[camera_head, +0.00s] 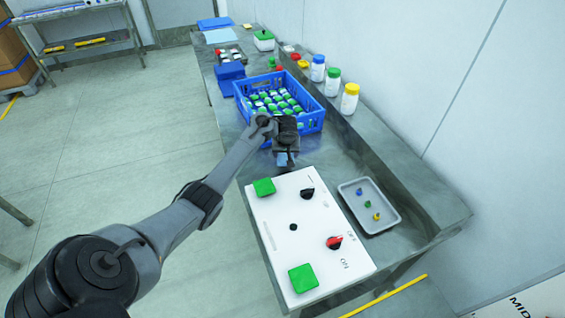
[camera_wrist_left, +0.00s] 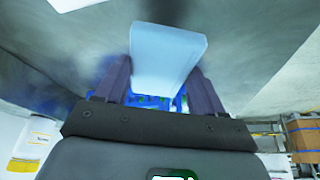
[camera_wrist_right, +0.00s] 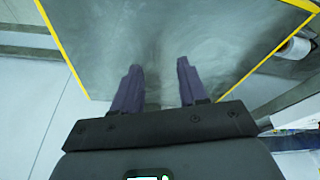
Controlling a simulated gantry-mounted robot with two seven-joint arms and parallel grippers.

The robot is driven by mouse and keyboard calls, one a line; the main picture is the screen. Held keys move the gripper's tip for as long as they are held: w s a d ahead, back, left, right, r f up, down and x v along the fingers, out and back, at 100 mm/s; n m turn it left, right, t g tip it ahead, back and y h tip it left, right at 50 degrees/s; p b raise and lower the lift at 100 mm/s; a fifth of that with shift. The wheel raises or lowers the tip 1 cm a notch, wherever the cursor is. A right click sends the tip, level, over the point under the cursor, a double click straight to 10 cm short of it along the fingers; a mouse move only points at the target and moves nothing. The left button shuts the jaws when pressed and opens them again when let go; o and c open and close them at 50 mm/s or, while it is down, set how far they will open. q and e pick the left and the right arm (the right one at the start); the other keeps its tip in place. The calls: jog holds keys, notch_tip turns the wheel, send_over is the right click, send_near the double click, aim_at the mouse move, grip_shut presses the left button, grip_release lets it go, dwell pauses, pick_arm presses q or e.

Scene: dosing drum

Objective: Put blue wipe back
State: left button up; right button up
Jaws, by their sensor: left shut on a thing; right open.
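My left gripper (camera_head: 283,154) is above the metal bench, between the blue crate and the white control panel. It is shut on the blue wipe (camera_wrist_left: 166,58), a pale blue flat piece that sticks out between its fingers in the left wrist view. In the head view a small part of the wipe (camera_head: 282,160) shows below the gripper. My right gripper (camera_wrist_right: 159,85) is outside the head view. In the right wrist view it is open and empty, facing a grey surface edged in yellow.
A blue crate (camera_head: 316,119) of green-and-white items stands just behind the left gripper. The white panel (camera_head: 297,215) with green buttons and knobs lies in front. A grey tray (camera_head: 385,221) is at the right. Bottles (camera_head: 333,83) line the back ledge. Blue sheets (camera_head: 220,36) lie at the far end.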

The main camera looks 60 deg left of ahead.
aim_at(283, 159)
pick_arm(q)
jog(key=shift+s+a+f, duration=0.3)
jog(key=shift+a+f, duration=0.3)
jog(key=shift+a, duration=0.1)
jog(key=shift+f+b, duration=0.95)
jog(key=shift+f, duration=1)
jog(key=o, duration=1.1)
jog(key=shift+f, duration=0.1)
jog(key=shift+r, duration=0.2)
